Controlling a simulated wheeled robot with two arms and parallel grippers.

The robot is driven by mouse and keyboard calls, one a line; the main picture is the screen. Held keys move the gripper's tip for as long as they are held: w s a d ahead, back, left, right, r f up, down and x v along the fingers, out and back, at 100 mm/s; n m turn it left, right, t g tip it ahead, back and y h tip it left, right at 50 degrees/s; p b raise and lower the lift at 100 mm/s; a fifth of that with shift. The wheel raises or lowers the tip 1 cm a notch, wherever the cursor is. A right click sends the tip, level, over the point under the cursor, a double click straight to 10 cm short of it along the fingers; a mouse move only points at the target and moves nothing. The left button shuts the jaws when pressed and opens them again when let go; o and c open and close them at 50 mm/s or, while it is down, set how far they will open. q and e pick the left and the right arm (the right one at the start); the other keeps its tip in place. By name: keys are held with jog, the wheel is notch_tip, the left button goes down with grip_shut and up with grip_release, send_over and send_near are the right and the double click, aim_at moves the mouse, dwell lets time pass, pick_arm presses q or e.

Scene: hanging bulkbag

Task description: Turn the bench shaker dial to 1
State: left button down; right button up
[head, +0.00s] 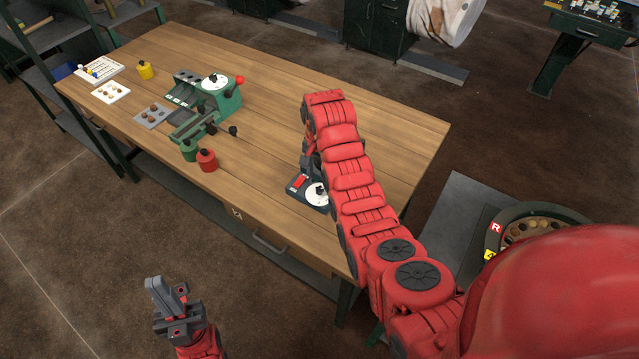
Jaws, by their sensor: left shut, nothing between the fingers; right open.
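A small dark device (299,188) with a red part sits near the front edge of the wooden table. Its white dial (316,196) carries a black knob; I cannot read any marks on it. My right arm reaches over the table and hides part of the device's right side. My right gripper (308,165) points down just behind the device; it is mostly hidden by the arm, and I cannot see whether it touches the device. My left gripper (169,304) is shut and empty, in front of the table over the floor.
A green machine (190,120) with a white dial (214,81) and a red ball knob stands further back left on the table (380,130). Red (206,160) and green (189,150) weights stand near it. A round tray (530,229) is at the right. The table's back right is clear.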

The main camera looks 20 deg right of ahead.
aim_at(319, 189)
notch_tip(319, 189, up, 12)
jog(key=p, duration=1.1)
